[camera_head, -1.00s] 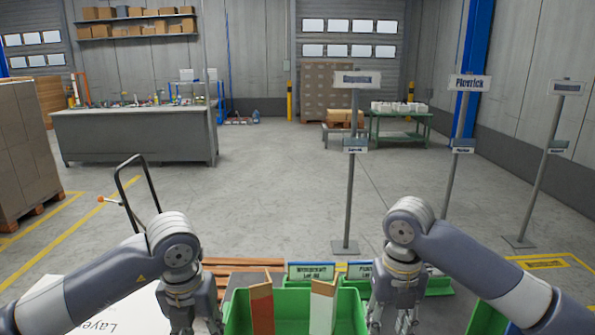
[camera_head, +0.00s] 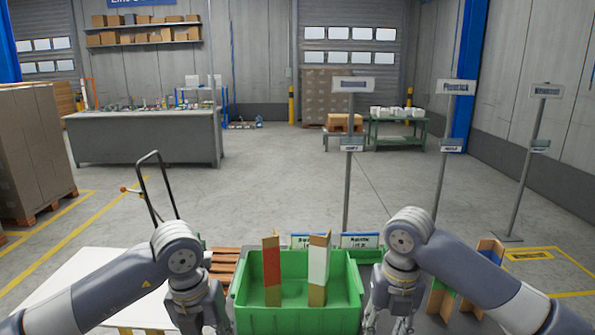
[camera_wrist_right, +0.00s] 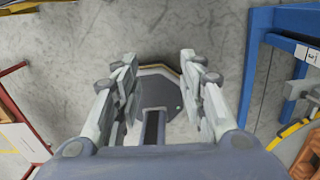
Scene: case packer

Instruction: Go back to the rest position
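My left gripper (camera_head: 200,318) hangs at the left side of a green bin (camera_head: 296,321). Its fingers run out of the bottom of the head view, so their opening is not clear there. My right gripper (camera_head: 388,325) hangs at the bin's right side. In the right wrist view my right gripper (camera_wrist_right: 160,85) has its fingers spread apart with nothing between them, above grey floor. Both arms are bent with the grippers pointing down.
The green bin holds a red-and-cardboard piece (camera_head: 272,270) and a white-and-cardboard piece (camera_head: 318,268). Cardboard dividers (camera_head: 440,300) stand at right. A white surface (camera_head: 85,290) lies at left. Signposts (camera_head: 347,190) stand ahead. A hand truck (camera_head: 158,185) stands at left. The middle floor is open.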

